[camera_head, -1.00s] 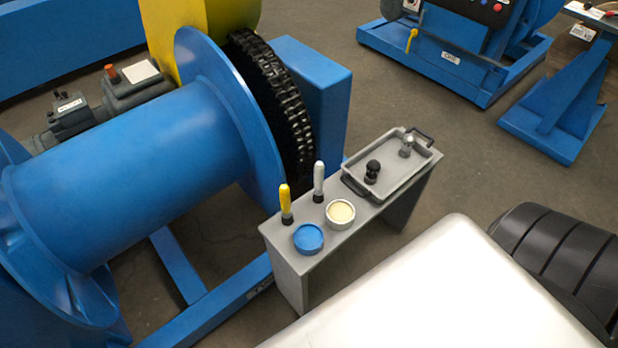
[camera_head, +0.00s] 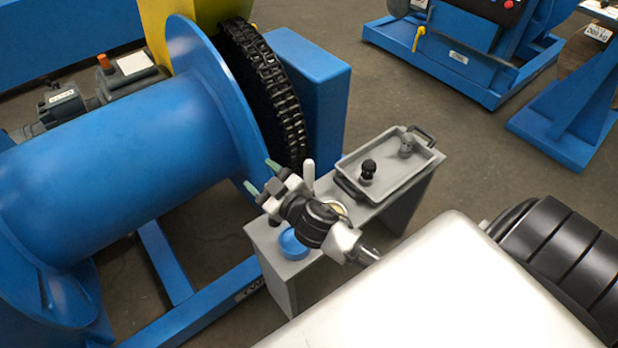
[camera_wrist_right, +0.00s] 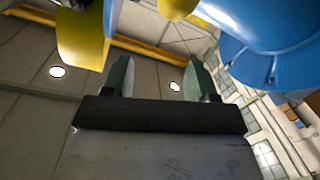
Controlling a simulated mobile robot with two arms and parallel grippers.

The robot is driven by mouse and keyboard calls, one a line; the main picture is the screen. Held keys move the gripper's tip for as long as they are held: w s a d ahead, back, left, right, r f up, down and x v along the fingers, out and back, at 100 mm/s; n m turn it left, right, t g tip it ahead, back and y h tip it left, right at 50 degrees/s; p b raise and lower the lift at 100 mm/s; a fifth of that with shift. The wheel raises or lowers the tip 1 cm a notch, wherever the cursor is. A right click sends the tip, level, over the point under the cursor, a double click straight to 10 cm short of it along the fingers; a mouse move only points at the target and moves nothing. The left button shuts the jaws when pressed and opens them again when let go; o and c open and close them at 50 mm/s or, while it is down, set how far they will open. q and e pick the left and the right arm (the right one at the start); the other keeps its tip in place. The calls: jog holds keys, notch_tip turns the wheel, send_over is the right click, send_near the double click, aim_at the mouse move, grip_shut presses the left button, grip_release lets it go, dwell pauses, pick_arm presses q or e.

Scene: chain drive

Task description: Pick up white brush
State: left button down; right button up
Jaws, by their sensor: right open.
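The white brush (camera_head: 309,174) stands upright on the grey bench, its handle top showing just right of my right gripper in the head view. Its lower part is hidden behind the gripper. My right gripper (camera_head: 261,177) is open above the bench's near left end, with its green-tipped fingers pointing up and left, apart from the brush. In the right wrist view the open fingers (camera_wrist_right: 160,75) have nothing between them. The yellow brush is not visible in the head view now. My left gripper is not in view.
On the grey bench (camera_head: 400,210) are a blue lid or can (camera_head: 293,244), a partly hidden can with cream contents (camera_head: 341,207) and a grey tray (camera_head: 405,177) holding a black-knobbed item (camera_head: 368,168). A large blue drum (camera_head: 130,155) and a chain (camera_head: 270,90) stand close behind.

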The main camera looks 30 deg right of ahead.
jog(key=w+a+r+n+g+y, duration=0.2)
jog(key=a+r+n+y, duration=0.4)
jog(key=n+y, duration=0.25)
jog(key=n+g+h, duration=0.5)
jog(key=g+h, duration=0.6)
jog(key=g, duration=0.4)
send_over(309, 161)
jog(key=a, duration=0.1)
notch_tip(309, 161, down, 4)
jog(key=shift+m+h, duration=0.25)
jog(key=f, duration=0.4)
jog(key=shift+s+d, duration=0.3)
jog(key=shift+s, duration=0.05)
jog(key=shift+w+d+f+b, duration=0.15)
jog(key=shift+w+f, duration=0.05)
jog(key=shift+f, duration=1.35)
jog(key=shift+w+d+f+b, duration=0.1)
jog(key=shift+w+f+b, duration=0.05)
jog(key=shift+f, duration=1.35)
